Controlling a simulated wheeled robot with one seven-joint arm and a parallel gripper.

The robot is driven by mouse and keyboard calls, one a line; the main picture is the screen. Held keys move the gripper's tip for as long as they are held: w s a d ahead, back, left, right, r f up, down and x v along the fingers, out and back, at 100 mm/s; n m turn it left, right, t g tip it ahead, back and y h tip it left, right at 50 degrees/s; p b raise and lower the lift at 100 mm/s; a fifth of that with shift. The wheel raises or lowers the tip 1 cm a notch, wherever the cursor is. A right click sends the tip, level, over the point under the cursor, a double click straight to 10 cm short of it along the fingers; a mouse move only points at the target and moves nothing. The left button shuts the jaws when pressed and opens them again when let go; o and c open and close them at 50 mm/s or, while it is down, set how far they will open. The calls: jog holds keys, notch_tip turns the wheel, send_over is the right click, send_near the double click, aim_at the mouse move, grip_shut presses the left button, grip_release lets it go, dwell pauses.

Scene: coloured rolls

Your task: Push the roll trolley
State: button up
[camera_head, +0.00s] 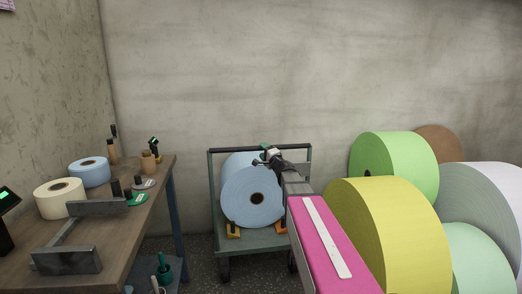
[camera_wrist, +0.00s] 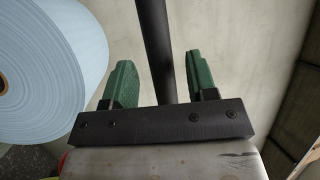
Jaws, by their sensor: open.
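The roll trolley (camera_head: 258,238) stands against the back wall in the head view, with a low grey-green deck and a dark upright frame. Blue rolls (camera_head: 238,200) stand on it, held by orange-yellow chocks; a blue roll (camera_wrist: 50,60) also fills the left of the wrist view. My gripper (camera_head: 268,158) is at the top bar of the frame, my arm partly hiding the trolley's right side. In the wrist view, my gripper (camera_wrist: 162,78) is open, its green fingers on either side of a dark bar (camera_wrist: 155,35). Gaps show on both sides; I cannot tell whether anything touches the bar.
A workbench (camera_head: 120,232) with small rolls, tools and a grey metal holder stands at the left. Large yellow (camera_head: 395,230), green (camera_head: 400,165), white and brown rolls crowd the right. Dark speckled floor shows between bench and trolley.

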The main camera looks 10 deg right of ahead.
jog(key=shift+x, duration=1.4)
jog(key=shift+c, duration=0.3)
grip_shut()
jog(key=shift+s, duration=0.1)
